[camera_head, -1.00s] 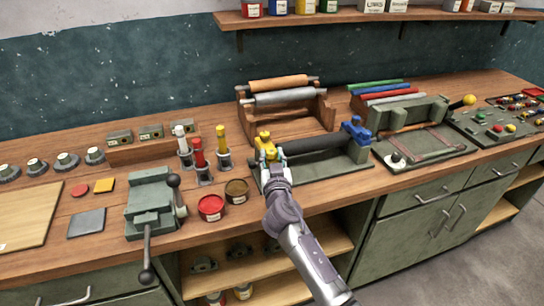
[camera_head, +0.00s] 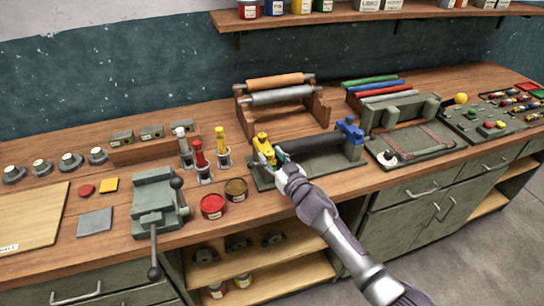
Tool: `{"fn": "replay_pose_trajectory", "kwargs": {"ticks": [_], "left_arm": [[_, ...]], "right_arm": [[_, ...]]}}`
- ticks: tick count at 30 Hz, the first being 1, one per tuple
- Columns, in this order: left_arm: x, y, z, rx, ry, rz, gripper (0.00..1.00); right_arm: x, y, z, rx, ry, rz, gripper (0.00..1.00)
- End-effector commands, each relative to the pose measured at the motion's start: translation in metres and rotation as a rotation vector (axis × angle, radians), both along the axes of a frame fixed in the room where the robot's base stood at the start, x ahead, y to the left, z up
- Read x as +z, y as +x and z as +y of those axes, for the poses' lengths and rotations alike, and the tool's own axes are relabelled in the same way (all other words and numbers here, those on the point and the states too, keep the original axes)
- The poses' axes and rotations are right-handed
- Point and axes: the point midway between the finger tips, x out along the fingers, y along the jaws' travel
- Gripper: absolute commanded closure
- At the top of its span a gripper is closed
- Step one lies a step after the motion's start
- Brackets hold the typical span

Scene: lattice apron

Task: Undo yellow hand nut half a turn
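The yellow hand nut (camera_head: 263,147) is at the left end of a black roller (camera_head: 312,146) on a green base plate (camera_head: 350,170). A blue hand nut (camera_head: 350,131) is at the roller's right end. My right gripper (camera_head: 281,158) is just right of the yellow nut and very close to it, with its arm coming from the lower right. The fingertips are small and partly hidden by the wrist, so I cannot tell whether they touch the nut or how far they are open. My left gripper is not in view.
A vise (camera_head: 155,203) with a long handle stands to the left. A red can (camera_head: 213,206) and a brown can (camera_head: 236,189) are in front of the nut. A wooden roller rack (camera_head: 318,104) is behind. A green clamp tray (camera_head: 415,150) is to the right.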

Motion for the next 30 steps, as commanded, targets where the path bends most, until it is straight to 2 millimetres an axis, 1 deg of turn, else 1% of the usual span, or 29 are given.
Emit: {"fn": "replay_pose_trajectory", "kwargs": {"ticks": [1,2,11,14,17,20,27,30], "left_arm": [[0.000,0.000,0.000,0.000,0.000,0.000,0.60],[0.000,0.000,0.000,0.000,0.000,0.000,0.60],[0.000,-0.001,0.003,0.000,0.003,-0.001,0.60],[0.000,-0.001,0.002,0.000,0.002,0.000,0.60],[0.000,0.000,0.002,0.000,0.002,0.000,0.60],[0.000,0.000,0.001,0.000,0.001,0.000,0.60],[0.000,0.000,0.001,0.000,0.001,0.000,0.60],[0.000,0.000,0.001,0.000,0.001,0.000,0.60]], "right_arm": [[0.000,0.000,0.000,0.000,0.000,0.000,0.42],[0.000,0.000,0.000,0.000,0.000,0.000,0.39],[0.000,-0.001,0.000,-0.001,0.000,0.000,0.39],[0.000,-0.005,-0.003,-0.002,-0.001,0.000,0.39],[-0.001,-0.015,-0.009,-0.001,-0.002,-0.001,0.39],[-0.001,-0.030,-0.017,0.000,-0.003,-0.001,0.39],[-0.001,-0.073,-0.040,-0.001,-0.002,0.001,0.39],[-0.001,-0.088,-0.048,0.000,0.000,0.002,0.39]]}}
